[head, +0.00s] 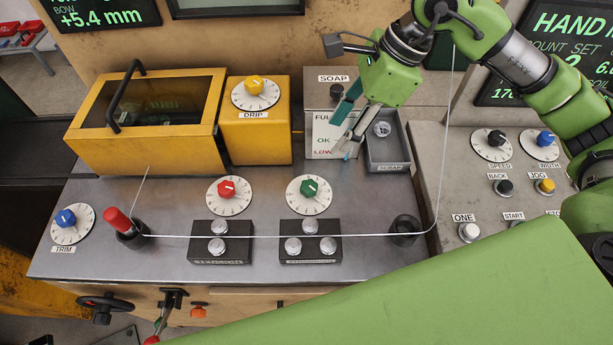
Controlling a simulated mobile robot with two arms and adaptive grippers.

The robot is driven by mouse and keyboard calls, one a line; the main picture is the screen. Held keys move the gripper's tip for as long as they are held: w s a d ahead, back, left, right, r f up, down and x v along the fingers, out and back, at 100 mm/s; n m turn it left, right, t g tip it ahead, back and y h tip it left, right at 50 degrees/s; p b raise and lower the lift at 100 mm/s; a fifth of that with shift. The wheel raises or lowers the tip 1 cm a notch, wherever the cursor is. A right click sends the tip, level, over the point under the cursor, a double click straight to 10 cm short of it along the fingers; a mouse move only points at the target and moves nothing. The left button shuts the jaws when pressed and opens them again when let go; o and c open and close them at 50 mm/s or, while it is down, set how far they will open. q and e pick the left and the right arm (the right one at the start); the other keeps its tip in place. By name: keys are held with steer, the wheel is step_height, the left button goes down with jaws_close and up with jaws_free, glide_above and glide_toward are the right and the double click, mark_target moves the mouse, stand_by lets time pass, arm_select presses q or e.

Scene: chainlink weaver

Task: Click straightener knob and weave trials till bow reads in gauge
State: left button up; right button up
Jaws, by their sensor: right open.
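A red knob (227,188) and a green knob (310,187) sit on white dials on the grey metal bench. Below each is a black roller block, the left one (220,256) and the right one (311,255), with labels too small to read. A thin wire (265,236) runs across both blocks. The bow display (103,17) at top left reads +5.4 mm. My right gripper (354,138) is open and empty, pointing down in front of the soap box, above and right of the green knob. My left gripper is not in view.
A blue trim knob (66,217) and a red-handled lever (118,221) stand at left. Behind are a yellow box (150,150), a yellow drip knob (255,85), the soap box (318,93) and a scrap tray (388,166). A button panel (467,187) is at right.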

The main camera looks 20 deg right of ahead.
step_height(320, 180, down, 4)
steer(key=b, duration=0.3)
glide_toward(310, 185)
steer(key=p+x, duration=0.2)
steer(key=x, duration=0.7)
steer(key=shift+a, duration=0.1)
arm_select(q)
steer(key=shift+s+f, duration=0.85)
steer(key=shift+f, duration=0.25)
arm_select(e)
steer(key=shift+f, duration=0.1)
steer(key=c, duration=1.1)
